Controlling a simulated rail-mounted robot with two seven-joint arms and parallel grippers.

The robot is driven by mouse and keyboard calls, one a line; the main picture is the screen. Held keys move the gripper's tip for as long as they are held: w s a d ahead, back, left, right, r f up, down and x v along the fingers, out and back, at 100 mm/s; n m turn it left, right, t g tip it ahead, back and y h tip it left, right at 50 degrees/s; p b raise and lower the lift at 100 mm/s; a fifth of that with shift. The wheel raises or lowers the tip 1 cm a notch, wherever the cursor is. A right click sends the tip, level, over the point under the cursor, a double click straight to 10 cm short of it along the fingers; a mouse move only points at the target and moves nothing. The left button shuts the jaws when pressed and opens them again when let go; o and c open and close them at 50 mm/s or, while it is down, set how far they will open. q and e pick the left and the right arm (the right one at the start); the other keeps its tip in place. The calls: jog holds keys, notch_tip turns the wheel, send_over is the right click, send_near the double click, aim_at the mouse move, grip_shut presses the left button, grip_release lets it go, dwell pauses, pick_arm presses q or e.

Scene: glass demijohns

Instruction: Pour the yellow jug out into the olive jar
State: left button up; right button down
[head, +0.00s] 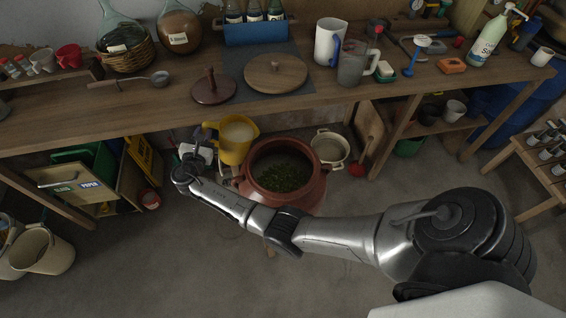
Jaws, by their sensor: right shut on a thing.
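The yellow jug (233,153) is upright or nearly so, with pale contents showing in its open mouth. It is at the back left of the olive jar, below the bench's front edge. My right gripper (203,143) is shut on the jug at its handle side, on the left; the fingers are small and dark here. The olive jar (311,188) is a wide reddish-brown pot with dark green olives (281,178) inside. My right forearm passes in front of the jar's lower part. I cannot tell whether jug and jar touch. My left gripper is out of view.
A cream pot (345,153) stands right of the jar. The wooden bench (135,108) runs behind, bearing a round lid (275,73), a dark red lid (213,88) and glass demijohns (180,25). The front floor is largely clear.

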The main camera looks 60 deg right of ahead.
aim_at(219, 129)
jog(key=shift+s+d+r+m+p, duration=0.15)
jog(key=shift+s+r+m, duration=0.1)
jog(key=shift+r, duration=0.25)
jog(key=shift+s+r+m+p, duration=0.15)
jog(key=shift+r+m, duration=0.1)
jog(key=shift+r, duration=0.2)
jog(key=shift+s+d+r+m, duration=0.2)
jog(key=shift+s+m, duration=0.2)
jog(key=shift+s+d+r+m, duration=0.15)
jog(key=shift+s+r+m, duration=0.05)
jog(key=shift+s+m, duration=0.2)
jog(key=shift+s+d+r+m, duration=0.25)
jog(key=shift+s+m, duration=0.15)
jog(key=shift+s, duration=0.05)
jog(key=shift+s+d+r+m, duration=0.2)
jog(key=shift+s+r+m, duration=0.05)
jog(key=shift+s+m, duration=0.2)
jog(key=shift+s+d+r+b, duration=0.1)
jog(key=shift+s+b, duration=0.1)
jog(key=shift+b, duration=0.1)
jog(key=shift+s+m, duration=0.1)
jog(key=shift+m, duration=0.15)
jog(key=shift+s+r, duration=0.1)
jog(key=shift+s, duration=0.05)
jog(key=shift+s+d+r+m, duration=0.1)
jog(key=shift+d+m, duration=0.05)
jog(key=shift+m, duration=0.15)
jog(key=shift+s+b, duration=0.2)
jog(key=shift+b, duration=0.15)
jog(key=shift+r, duration=0.15)
